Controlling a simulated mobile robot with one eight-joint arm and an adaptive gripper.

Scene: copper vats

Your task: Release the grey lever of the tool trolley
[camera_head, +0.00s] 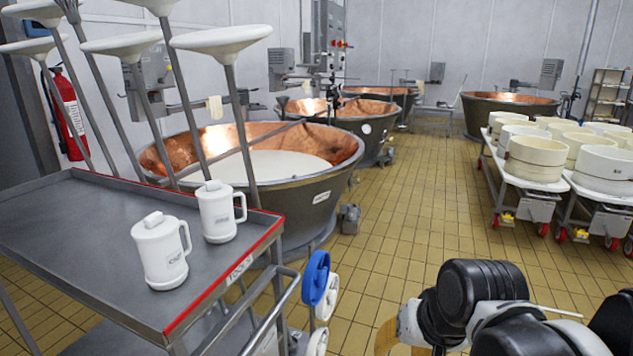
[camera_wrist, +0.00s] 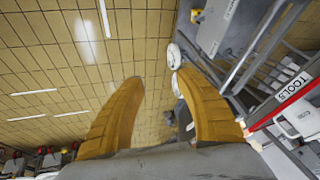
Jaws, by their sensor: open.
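The tool trolley (camera_head: 70,235) is a grey tray table with a red edge marked TOOLS, at the left of the head view. Its red edge (camera_wrist: 285,106) also shows at the right of the wrist view. A grey tubular rail (camera_head: 262,325) runs along its near right end. I cannot make out the grey lever for certain in either view. My gripper (camera_wrist: 159,77) is open and empty, with two curved ochre fingers. It is to the right of the trolley and apart from it. In the head view my arm mostly hides it.
Two white jugs (camera_head: 160,252) (camera_head: 217,211) stand on the trolley. A blue disc (camera_head: 316,277) and white discs (camera_head: 328,298) are beside its end. A copper vat (camera_head: 300,207) stands behind. Carts with white moulds (camera_head: 535,160) are at right. Tiled floor (camera_head: 400,215) between is clear.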

